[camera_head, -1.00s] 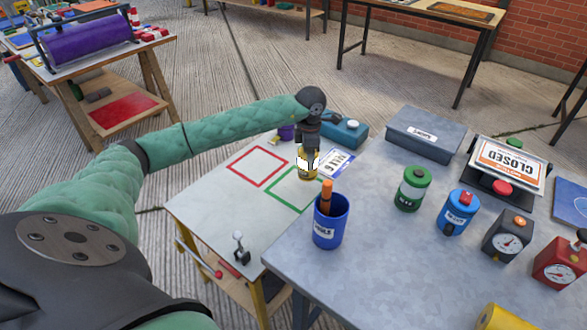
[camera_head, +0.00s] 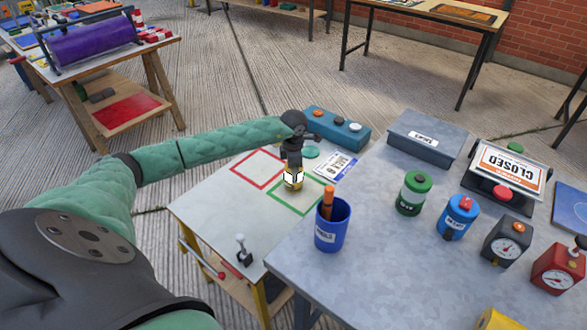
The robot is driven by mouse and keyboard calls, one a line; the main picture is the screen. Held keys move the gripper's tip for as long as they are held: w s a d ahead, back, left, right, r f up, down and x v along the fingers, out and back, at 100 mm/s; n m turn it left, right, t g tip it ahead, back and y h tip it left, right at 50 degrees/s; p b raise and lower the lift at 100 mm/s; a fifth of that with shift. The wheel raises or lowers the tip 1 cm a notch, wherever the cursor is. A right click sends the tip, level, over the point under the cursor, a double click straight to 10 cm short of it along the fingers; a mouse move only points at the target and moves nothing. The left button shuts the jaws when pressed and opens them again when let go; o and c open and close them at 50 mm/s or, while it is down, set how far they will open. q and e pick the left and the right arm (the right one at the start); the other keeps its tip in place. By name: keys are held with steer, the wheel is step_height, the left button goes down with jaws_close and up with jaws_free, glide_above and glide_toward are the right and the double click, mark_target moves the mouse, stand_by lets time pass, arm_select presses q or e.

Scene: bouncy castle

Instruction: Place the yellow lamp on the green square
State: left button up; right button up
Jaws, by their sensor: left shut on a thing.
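The yellow lamp (camera_head: 292,182) is a small yellow cylinder with a white band, at the far part of the green square. The green square (camera_head: 279,205) is an outline on the pale table (camera_head: 205,206); the lamp covers part of its far side. My left gripper (camera_head: 292,170) points down from above and is shut on the lamp. I cannot tell whether the lamp's base touches the table. My right gripper is not in view.
A red square outline (camera_head: 240,179) lies left of the green one. A blue cup (camera_head: 331,232) with an orange-handled tool stands close on the right, on the grey table (camera_head: 375,265). A blue button box (camera_head: 337,130) and a white card (camera_head: 335,168) lie behind.

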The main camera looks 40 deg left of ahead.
arm_select(q)
steer(key=o, duration=1.2)
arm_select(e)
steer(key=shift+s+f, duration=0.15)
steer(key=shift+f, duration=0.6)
arm_select(q)
steer(key=shift+r, duration=0.1)
step_height(320, 180, up, 2)
steer(key=shift+r, duration=0.15)
step_height(320, 180, up, 9)
steer(key=shift+f+b, duration=0.2)
steer(key=shift+b, duration=0.55)
steer(key=shift+r, duration=0.45)
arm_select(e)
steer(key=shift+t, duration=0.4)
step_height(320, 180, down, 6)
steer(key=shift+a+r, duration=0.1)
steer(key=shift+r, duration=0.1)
